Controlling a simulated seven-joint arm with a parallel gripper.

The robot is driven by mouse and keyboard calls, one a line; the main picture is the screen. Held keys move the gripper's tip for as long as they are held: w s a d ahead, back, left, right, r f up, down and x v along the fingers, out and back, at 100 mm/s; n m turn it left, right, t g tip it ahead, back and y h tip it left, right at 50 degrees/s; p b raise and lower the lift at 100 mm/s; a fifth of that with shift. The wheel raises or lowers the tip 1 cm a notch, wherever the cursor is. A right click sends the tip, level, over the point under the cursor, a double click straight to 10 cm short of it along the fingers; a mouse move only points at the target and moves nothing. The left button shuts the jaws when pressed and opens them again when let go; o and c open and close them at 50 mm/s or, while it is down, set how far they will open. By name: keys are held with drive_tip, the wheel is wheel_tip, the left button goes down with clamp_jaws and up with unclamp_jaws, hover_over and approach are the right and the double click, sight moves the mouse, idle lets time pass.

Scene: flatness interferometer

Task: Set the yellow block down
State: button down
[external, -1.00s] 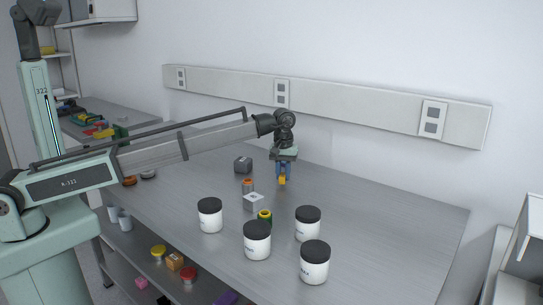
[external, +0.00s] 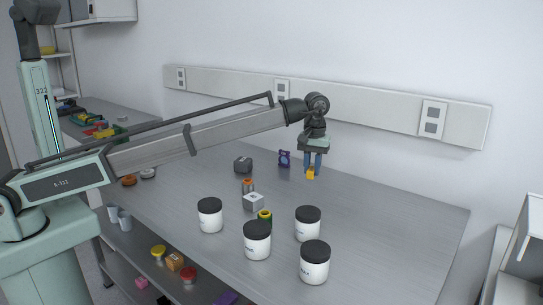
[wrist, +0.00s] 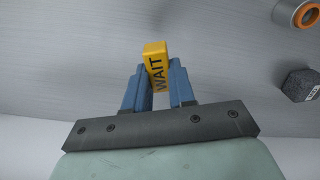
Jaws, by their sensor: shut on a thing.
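The yellow block (external: 310,173) is held between the blue fingers of my gripper (external: 312,166), over the back part of the metal table (external: 390,215). In the wrist view the yellow block (wrist: 156,66) shows the dark word "WAIT" on its side. It sits between the fingertips of my gripper (wrist: 158,75), which are shut on it. The block appears to be above the tabletop, but the exact gap is hard to tell.
Several white jars with black lids, one of them a jar (external: 307,224), stand toward the front. The table's right side is clear.

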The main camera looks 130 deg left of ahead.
sight(331, 203)
drive_tip(key=w+a+m, duration=0.2)
drive_tip(key=w+a, duration=0.2)
drive_tip(key=w, duration=0.2)
drive_tip(key=shift+s+d+f+m, duration=0.1)
drive_tip(key=shift+f+m, duration=0.4)
drive_tip(key=shift+f, duration=1.8)
drive_tip(key=shift+f+m, duration=0.5)
drive_tip(key=shift+f, duration=1.8)
drive_tip(key=shift+f, duration=0.15)
drive_tip(key=c, duration=0.9)
unclamp_jaws()
drive_tip(key=shift+c, duration=0.2)
wheel_tip(331, 203, up, 12)
drive_tip(key=shift+r, duration=0.2)
